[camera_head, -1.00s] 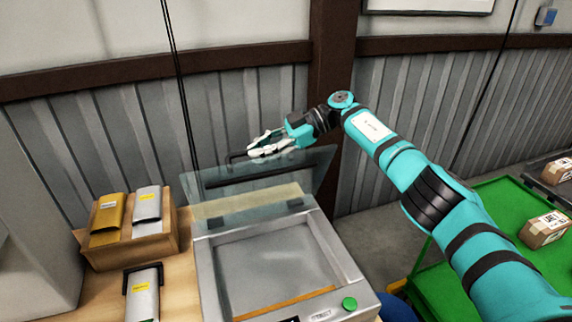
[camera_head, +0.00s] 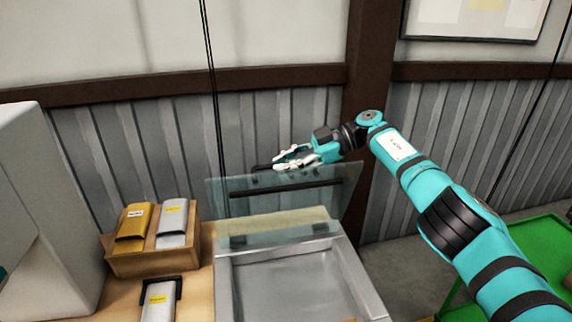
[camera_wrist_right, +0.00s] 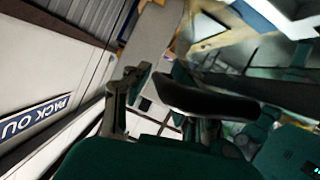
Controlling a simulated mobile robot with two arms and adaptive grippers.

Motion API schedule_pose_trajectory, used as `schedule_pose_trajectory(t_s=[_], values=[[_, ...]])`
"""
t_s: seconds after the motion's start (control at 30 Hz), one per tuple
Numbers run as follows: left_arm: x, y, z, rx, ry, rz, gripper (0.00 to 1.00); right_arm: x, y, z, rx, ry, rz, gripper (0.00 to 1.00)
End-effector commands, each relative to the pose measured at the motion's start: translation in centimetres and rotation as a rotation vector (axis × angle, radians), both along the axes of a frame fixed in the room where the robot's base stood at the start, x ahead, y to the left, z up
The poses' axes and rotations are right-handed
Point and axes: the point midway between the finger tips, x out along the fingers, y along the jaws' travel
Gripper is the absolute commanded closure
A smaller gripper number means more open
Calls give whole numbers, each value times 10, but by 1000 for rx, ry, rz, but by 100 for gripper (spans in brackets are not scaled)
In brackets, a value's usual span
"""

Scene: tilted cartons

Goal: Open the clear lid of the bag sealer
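The bag sealer (camera_head: 362,283) is a grey metal box with an open, recessed top, cut off by the lower picture edge. Its clear lid (camera_head: 220,212) is raised at the back, standing steeply above the hinges. A dark bar runs across the lid, and a black handle (camera_head: 262,168) shows near its upper edge. My right gripper (camera_head: 282,160) is at this upper edge, beside the handle. Its pale fingers look apart; the right wrist view shows a gap between the fingers (camera_wrist_right: 158,85) and a dark bar close by. Contact with the handle is unclear. My left gripper is out of view.
A cardboard box (camera_head: 150,262) with a gold and a silver packet stands left of the sealer. Another silver packet (camera_head: 158,300) sits in a black holder in front. A large white block (camera_head: 45,200) fills the left. A green table (camera_head: 545,250) is at right.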

Motion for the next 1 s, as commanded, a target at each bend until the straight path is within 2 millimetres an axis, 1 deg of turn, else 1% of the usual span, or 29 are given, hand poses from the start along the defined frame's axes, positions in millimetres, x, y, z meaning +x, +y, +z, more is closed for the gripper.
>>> schedule_pose_trajectory(t_s=[0.03, 0.13, 0.27, 0.37, 0.6, 0.7, 0.83, 1.0], values=[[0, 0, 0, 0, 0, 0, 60, 0, -1, -4, -5, 3, -2, 77], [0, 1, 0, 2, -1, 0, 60, 0, -1, -4, -6, 4, -1, 77], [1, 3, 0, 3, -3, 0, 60, 0, -1, 4, -6, 2, 0, 77], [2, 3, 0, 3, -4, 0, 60, 0, -1, 20, -5, -2, 2, 77], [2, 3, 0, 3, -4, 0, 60, -1, 0, 69, -3, -4, 0, 77], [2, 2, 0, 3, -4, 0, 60, -1, 0, 85, -3, -3, -1, 77], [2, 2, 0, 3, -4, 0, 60, -1, 1, 97, -2, -1, 0, 77], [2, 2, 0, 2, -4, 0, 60, -2, 0, 101, -1, -1, 0, 77]])
